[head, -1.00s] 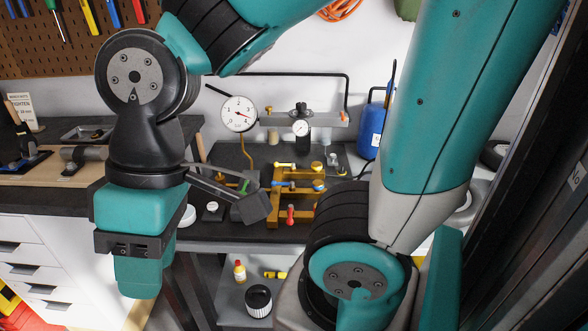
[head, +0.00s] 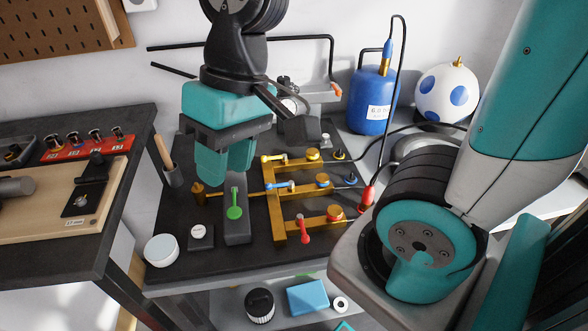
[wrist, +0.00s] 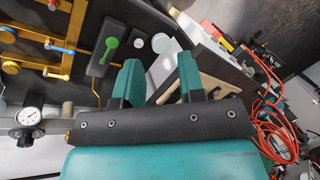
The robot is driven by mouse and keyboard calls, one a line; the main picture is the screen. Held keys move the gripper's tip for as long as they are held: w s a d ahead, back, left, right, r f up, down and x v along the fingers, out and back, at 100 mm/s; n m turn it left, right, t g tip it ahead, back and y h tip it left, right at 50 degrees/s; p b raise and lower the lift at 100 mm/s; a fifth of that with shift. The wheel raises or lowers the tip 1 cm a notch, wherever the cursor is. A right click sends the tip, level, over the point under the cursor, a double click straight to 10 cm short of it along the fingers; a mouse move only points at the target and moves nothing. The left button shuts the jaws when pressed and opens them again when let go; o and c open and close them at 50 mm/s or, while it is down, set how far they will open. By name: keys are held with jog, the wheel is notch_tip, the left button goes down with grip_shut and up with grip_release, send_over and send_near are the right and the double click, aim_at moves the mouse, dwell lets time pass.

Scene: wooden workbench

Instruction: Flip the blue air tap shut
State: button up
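The blue air tap (head: 280,186) is on the middle branch of the brass manifold (head: 278,215); its short handle lies roughly along the branch pipe. It also shows in the wrist view (wrist: 60,48), at the upper left. My gripper (head: 222,172) points downward, left of the manifold and above the bench mat, apart from the tap. In the wrist view my gripper's two fingers (wrist: 160,82) stand apart with nothing between them.
A green lever (head: 234,205) on a grey block stands beside my gripper. A red tap (head: 304,230) sits on the front branch, a yellow-and-white one (head: 273,157) on the back branch. A blue tank (head: 370,100) stands behind right. White round items lie front left.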

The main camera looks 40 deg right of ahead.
jog(key=w+d+f+m+h+b, duration=0.15)
jog(key=w+d+f+m, duration=0.25)
jog(key=w+d+m, duration=0.8)
jog(key=m+g, duration=0.2)
jog(key=m, duration=1.3)
send_near(279, 185)
jog(key=shift+h, duration=0.45)
jog(key=x, duration=0.8)
jog(key=shift+s+d, duration=0.25)
jog(key=shift+d, duration=0.05)
grip_shut()
